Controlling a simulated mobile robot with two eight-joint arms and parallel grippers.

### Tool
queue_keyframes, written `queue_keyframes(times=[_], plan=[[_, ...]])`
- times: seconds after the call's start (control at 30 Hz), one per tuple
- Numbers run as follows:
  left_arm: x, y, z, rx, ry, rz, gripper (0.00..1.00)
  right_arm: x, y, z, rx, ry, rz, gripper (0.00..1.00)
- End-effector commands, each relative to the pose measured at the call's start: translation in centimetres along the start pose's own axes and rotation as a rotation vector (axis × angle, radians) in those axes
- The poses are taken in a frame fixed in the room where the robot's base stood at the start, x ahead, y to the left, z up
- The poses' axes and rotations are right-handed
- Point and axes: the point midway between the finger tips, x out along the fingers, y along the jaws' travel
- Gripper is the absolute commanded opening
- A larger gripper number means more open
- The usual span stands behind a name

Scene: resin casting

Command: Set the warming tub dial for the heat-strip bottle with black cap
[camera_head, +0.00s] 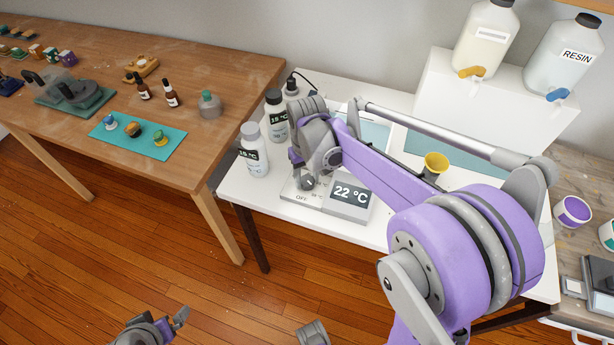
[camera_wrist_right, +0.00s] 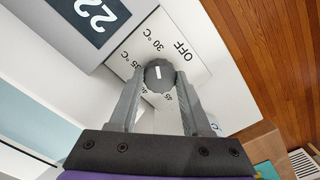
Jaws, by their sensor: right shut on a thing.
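The warming tub's dial (camera_wrist_right: 158,76) is a grey knob with a white mark. My right gripper (camera_wrist_right: 158,88) has a finger on each side of it and is shut on it. The white mark points roughly at the 30 °C print, beside OFF. In the head view my right gripper (camera_head: 300,168) is over the dial, partly hidden by my arm. The tub's display (camera_head: 348,194) reads 22 °C. A black-capped white bottle with a dark strip (camera_head: 276,117) stands behind a grey-capped one (camera_head: 254,158). My left gripper (camera_head: 165,326) is low at the left, its jaws unclear.
A smaller dark-topped item (camera_head: 291,86) stands behind the bottles. A yellow funnel or cup (camera_head: 434,165) is right of my forearm. Two resin jugs (camera_head: 485,40) stand on a white stand (camera_head: 440,95). A wooden table (camera_head: 215,150) with small items is at the left.

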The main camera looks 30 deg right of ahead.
Motion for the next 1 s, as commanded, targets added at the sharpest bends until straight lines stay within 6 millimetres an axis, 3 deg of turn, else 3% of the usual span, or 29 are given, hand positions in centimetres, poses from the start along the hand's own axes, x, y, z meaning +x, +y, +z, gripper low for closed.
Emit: queue_keyframes(times=[0.5,0.53,0.67,1.0], plan=[[-0.01,0.00,-0.01,0.000,0.000,0.000,1.00,-0.06,0.03,-0.05,-0.019,0.001,0.001,0.00],[-0.01,0.00,-0.01,0.000,0.000,0.000,1.00,-0.06,0.03,-0.05,-0.019,0.001,0.001,0.52],[-0.01,0.00,-0.01,0.000,0.000,0.000,1.00,-0.05,0.02,-0.04,-0.018,0.001,0.000,0.75],[-0.03,0.00,-0.02,0.000,0.000,0.000,1.00,-0.22,0.01,-0.02,-0.018,0.000,0.000,0.78]])
